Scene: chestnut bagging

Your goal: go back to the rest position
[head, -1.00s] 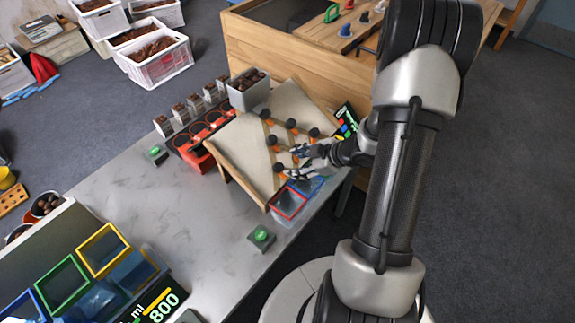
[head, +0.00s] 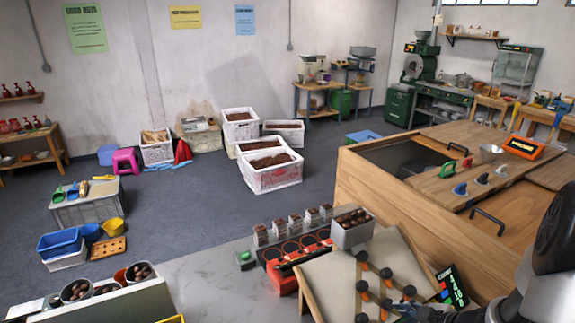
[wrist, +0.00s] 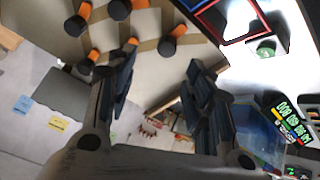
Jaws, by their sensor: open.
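My gripper (wrist: 162,60) is open in the wrist view, its two dark fingers apart with nothing between them. It is close to the sloped beige board, which fills the upper part of that view, with its black and orange pegs (wrist: 173,40) near the fingers. In the head view the board (head: 326,284) is at the bottom, and my arm enters at the lower right; the gripper is mostly cut off by the bottom edge there.
A wooden cabinet (head: 385,205) rises behind and right. Red-rimmed bin (wrist: 222,34) and green button (wrist: 266,47) are near the gripper.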

